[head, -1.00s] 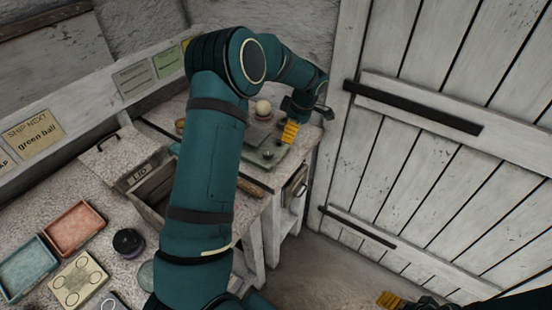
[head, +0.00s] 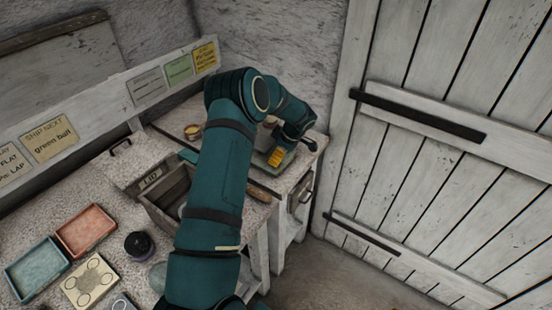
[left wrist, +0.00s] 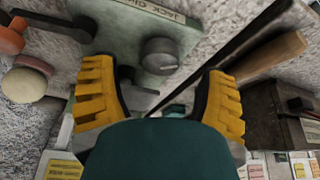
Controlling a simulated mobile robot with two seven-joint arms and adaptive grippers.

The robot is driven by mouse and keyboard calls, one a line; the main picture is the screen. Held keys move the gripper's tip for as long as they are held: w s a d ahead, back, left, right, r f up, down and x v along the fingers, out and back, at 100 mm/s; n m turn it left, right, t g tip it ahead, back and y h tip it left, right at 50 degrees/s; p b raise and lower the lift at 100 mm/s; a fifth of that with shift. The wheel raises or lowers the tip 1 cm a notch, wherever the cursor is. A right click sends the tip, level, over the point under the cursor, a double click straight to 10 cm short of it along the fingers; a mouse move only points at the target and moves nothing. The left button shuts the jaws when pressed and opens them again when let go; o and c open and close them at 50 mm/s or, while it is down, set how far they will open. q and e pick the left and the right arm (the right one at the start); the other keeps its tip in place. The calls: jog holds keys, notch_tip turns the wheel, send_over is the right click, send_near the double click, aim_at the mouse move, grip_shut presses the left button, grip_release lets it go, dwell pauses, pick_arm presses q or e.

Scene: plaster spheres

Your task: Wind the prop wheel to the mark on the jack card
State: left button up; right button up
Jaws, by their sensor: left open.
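A round dark grey knob (left wrist: 158,55), perhaps the prop wheel, stands on a green plate (left wrist: 115,22) lettered with a word that looks like "JACK" in the left wrist view. My left gripper (left wrist: 156,78) is open, with its yellow fingers on either side of the knob's near side; I cannot tell whether they touch it. In the head view my left gripper (head: 275,156) is over the green plate (head: 288,160) on the far bench, and the knob is hidden. Several cards stand on the ledge, including a yellow one (head: 205,55); I cannot read which is the jack card or see its mark.
A pale ball (left wrist: 23,85) and a wooden handle (left wrist: 268,58) lie beside the plate. An open wooden box (head: 165,205) stands nearer, with red (head: 85,230) and blue (head: 38,268) trays left of it. A plank door (head: 440,150) closes the right side.

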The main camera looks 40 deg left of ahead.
pick_arm(q)
jog(key=shift+x, duration=1.35)
jog(key=c, duration=1.2)
